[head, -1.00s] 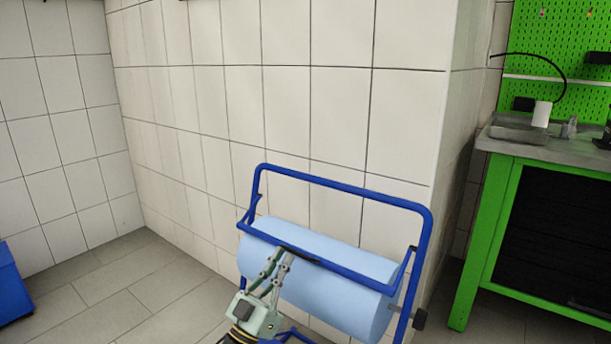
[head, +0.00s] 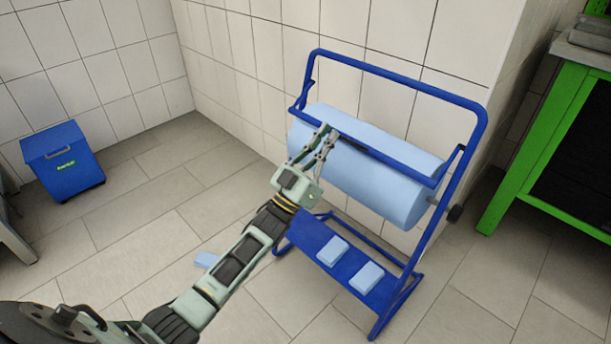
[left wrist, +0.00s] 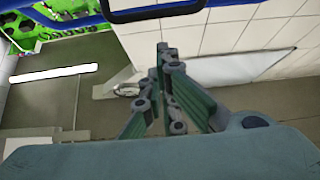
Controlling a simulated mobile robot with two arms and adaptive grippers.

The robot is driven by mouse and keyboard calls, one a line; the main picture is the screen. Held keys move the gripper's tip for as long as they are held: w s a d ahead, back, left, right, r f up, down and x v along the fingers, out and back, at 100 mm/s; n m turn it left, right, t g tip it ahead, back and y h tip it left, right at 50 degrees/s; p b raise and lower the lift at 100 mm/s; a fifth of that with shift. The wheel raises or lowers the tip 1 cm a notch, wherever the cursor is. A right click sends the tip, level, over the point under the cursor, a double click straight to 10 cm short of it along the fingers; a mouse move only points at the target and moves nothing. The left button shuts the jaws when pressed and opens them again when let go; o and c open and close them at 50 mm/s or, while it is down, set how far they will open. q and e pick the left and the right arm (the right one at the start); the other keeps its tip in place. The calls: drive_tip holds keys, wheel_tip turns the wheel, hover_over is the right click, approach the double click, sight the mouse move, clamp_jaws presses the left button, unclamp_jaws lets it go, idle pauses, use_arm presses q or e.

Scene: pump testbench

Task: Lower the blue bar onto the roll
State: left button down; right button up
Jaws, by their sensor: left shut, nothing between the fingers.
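The light blue roll (head: 375,185) hangs in a blue frame stand. The blue bar (head: 405,171) crosses the upper front of the roll, with a black strip on its middle; I cannot tell whether it touches the roll. My left gripper (head: 328,130) is shut and empty, its fingertips at the bar beside the black strip. In the left wrist view my left gripper's fingers (left wrist: 164,50) come together at the tips, just below a black edge (left wrist: 155,12) and a blue piece of bar. My right gripper is not in view.
The stand's lower shelf (head: 310,240) holds two light blue pads (head: 333,250). Another light blue piece (head: 206,260) lies on the floor. A blue bin (head: 62,165) stands at the left, a green workbench (head: 540,150) at the right. A tiled wall is close behind the stand.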

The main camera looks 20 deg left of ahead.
use_arm(q)
drive_tip(key=w+f+v, duration=0.1)
drive_tip(key=v, duration=0.8)
drive_tip(key=shift+f, duration=0.6)
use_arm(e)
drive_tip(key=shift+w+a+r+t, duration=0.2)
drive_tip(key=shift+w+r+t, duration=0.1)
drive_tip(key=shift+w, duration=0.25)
use_arm(q)
drive_tip(key=shift+s+d, duration=0.1)
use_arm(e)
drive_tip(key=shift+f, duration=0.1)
